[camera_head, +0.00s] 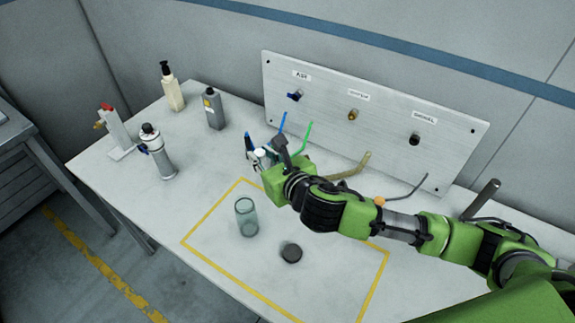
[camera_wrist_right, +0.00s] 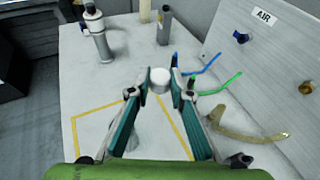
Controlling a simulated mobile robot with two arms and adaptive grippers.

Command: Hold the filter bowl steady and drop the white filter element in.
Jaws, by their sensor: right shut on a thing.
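The filter bowl (camera_head: 246,218) is a clear, greenish cup standing upright inside the yellow outline on the table. It looks empty, and nothing holds it. My right gripper (camera_head: 257,155) is beyond the bowl, near the hoses. It is shut on the white filter element (camera_wrist_right: 159,79), a short white cylinder that shows between the fingertips in the wrist view. In the head view the element is partly hidden by the fingers. A dark round cap (camera_head: 291,253) lies to the right of the bowl. My left gripper is in neither view.
A panel (camera_head: 385,125) with labelled ports stands at the back, with blue, green and tan hoses before it. A filter unit (camera_head: 158,155), a red-handled valve (camera_head: 116,130), a pump bottle (camera_head: 172,88) and a grey canister (camera_head: 213,108) stand at left. The yellow-outlined area is mostly clear.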

